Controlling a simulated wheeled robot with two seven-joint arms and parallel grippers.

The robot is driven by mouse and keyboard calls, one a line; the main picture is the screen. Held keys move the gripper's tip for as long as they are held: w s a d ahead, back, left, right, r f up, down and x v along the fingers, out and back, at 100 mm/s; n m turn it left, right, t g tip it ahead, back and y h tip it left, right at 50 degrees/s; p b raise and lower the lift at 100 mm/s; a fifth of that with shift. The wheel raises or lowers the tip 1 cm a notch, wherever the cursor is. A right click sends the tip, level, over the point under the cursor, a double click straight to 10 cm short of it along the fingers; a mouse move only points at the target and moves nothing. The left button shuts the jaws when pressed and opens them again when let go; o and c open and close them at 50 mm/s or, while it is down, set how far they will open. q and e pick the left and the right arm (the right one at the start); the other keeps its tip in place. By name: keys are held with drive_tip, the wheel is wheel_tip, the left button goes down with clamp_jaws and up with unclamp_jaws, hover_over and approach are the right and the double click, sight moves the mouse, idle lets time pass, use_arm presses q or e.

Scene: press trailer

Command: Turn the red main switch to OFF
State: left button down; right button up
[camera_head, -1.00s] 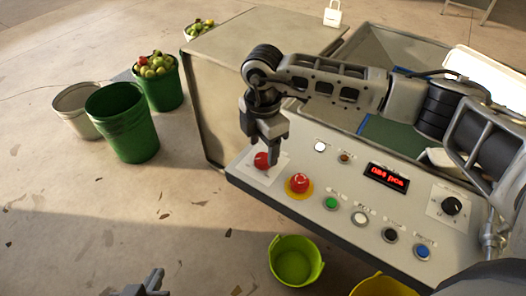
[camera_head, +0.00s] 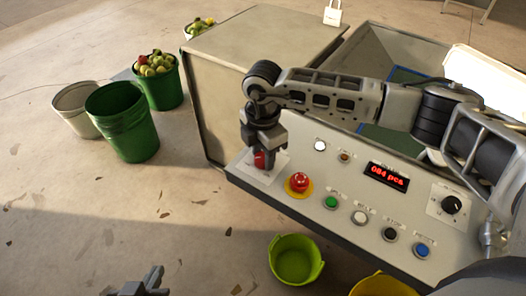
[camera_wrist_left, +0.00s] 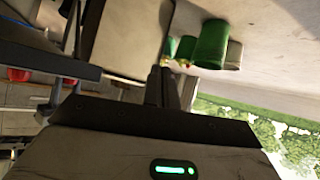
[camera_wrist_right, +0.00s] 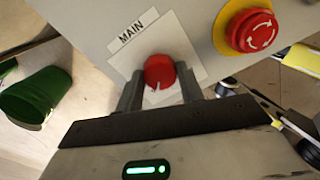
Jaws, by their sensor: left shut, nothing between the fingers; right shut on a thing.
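The red main switch (camera_wrist_right: 159,72) is a round knob on a pale square plate beside a "MAIN" label in the right wrist view. A white mark shows on its near edge. My right gripper (camera_wrist_right: 160,90) has one finger on each side of the knob and is shut on it. In the head view the gripper (camera_head: 263,158) points down at the panel's left end and partly covers the switch (camera_head: 259,160). My left gripper (camera_head: 152,284) is shut and empty at the bottom of the head view, away from the panel. Its fingers (camera_wrist_left: 163,85) also show in the left wrist view.
A red emergency button on yellow (camera_head: 299,183) sits just right of the switch. The control panel (camera_head: 300,210) also carries several buttons, a red display (camera_head: 386,175) and a black knob (camera_head: 452,205). A lime bucket (camera_head: 296,260) stands below. Green buckets stand at left.

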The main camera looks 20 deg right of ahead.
use_arm(q)
drive_tip(key=shift+f, duration=0.1)
use_arm(e)
drive_tip(key=shift+n, duration=0.3)
drive_tip(key=shift+n+b, duration=0.4)
drive_tip(key=shift+n, duration=0.2)
drive_tip(key=n+b, duration=0.1)
drive_tip(key=n, duration=0.1)
drive_tip(key=shift+n, duration=0.3)
drive_tip(key=n+b, duration=0.2)
drive_tip(key=n, duration=0.3)
drive_tip(key=shift+b, duration=0.3)
drive_tip(key=n+b, duration=0.2)
drive_tip(key=n, duration=0.2)
drive_tip(key=shift+n+b, duration=0.5)
drive_tip(key=shift+n, duration=0.6)
use_arm(q)
drive_tip(key=shift+w+d+f+t+h+b, duration=0.15)
drive_tip(key=shift+d+f+t+h+b, duration=0.1)
drive_tip(key=shift+f, duration=0.45)
drive_tip(key=shift+w+d+f+t+h+b, duration=0.15)
drive_tip(key=shift+f+t+b, duration=0.1)
drive_tip(key=shift+f, duration=0.4)
use_arm(e)
drive_tip(key=shift+n, duration=1.1)
use_arm(q)
drive_tip(key=shift+s, duration=0.1)
use_arm(e)
drive_tip(key=shift+r, duration=0.1)
